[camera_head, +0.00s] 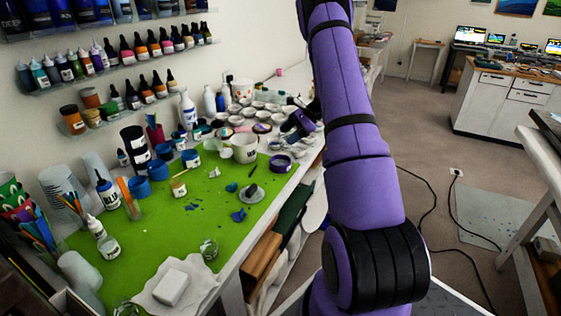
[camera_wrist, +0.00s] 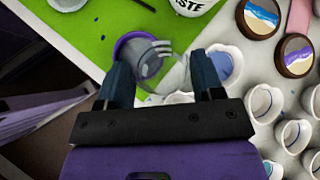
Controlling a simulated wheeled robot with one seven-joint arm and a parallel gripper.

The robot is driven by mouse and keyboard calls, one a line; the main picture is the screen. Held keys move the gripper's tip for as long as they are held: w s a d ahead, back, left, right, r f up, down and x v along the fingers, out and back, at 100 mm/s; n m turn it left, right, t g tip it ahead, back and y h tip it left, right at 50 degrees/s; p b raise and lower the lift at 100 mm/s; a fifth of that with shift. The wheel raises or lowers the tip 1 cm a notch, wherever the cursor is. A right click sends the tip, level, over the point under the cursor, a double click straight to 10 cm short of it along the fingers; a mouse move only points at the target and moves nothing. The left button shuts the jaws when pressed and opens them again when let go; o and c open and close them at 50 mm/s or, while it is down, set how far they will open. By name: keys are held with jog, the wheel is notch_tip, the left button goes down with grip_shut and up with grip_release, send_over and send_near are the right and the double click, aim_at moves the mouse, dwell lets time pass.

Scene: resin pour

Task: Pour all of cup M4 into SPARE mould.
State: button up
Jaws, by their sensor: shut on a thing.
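My gripper (camera_wrist: 163,64) is shut on a clear, see-through cup (camera_wrist: 168,50), whose rim and walls show faintly between the fingers in the wrist view. I cannot read a label on the cup, tell its contents or judge its tilt. A purple round mould (camera_wrist: 122,46) lies below and slightly left of the cup, partly covered by it and the left finger. In the head view the purple mould (camera_head: 280,168) sits at the green mat's right edge. I can read no SPARE label. My gripper (camera_head: 300,122) is small there, beyond the mould.
A white WASTE tub (camera_head: 244,153) stands on the green mat (camera_head: 150,230), near the mould. Several white cups (camera_wrist: 264,101) crowd the bench at right in the wrist view, beside round blue-and-sand pieces (camera_wrist: 296,55). Bottles and cups line the wall side.

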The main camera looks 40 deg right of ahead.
jog(key=y, duration=0.1)
jog(key=m+y, duration=0.1)
jog(key=d, duration=0.1)
jog(key=shift+w+d+f+y, duration=0.1)
jog(key=shift+w+f+y, duration=0.15)
jog(key=shift+f+y, duration=0.15)
jog(key=shift+g, duration=0.3)
jog(key=shift+r, duration=0.15)
jog(key=shift+r, duration=0.9)
